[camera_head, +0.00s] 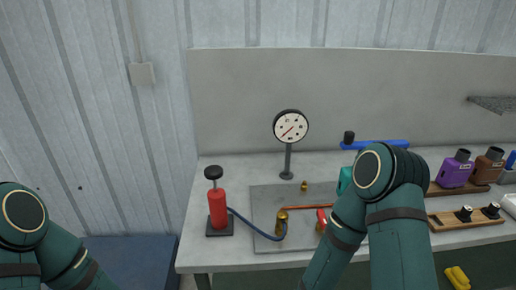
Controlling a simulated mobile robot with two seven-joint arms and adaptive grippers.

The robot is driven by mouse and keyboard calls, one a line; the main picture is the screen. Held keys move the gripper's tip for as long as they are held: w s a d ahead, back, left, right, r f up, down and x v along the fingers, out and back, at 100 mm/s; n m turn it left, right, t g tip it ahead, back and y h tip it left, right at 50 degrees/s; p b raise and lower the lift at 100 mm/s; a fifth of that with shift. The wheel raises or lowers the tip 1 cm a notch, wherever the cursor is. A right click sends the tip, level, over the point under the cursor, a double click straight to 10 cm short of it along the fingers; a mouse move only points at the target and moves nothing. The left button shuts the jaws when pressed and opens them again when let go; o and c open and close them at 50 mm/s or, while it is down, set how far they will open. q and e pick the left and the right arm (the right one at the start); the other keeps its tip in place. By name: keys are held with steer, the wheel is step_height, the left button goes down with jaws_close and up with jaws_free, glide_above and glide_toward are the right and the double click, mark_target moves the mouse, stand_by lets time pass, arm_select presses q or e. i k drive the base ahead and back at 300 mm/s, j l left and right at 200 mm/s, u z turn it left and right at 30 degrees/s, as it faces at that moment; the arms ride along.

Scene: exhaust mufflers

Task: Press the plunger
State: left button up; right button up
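A red hand pump (217,209) stands upright on a black base at the left of the bench. Its plunger has a round black knob (213,172) on a thin rod, raised above the red body. A blue hose (253,227) runs from the pump to a brass fitting (282,216) on a grey plate (264,205). A round white dial gauge (291,126) stands on a post behind the plate. Only bent links of my two arms show, at the lower left and right of centre. Neither gripper is in view. My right arm hides part of the plate and bench.
A copper pipe (305,207) and a red-handled part (321,218) lie on the plate near my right arm. A purple block (456,169) and a brown block (487,166) stand at right. A wall backs the bench (195,240). Space above the knob is clear.

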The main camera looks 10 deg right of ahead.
mark_target(213, 173)
steer(key=i+j, duration=0.15)
steer(key=j, duration=0.25)
steer(key=i+j+u, duration=0.1)
steer(key=j, duration=0.25)
steer(key=i+j, duration=0.2)
steer(key=j, duration=0.2)
steer(key=i+j+u, duration=0.1)
steer(key=j, duration=0.25)
steer(key=i, duration=0.05)
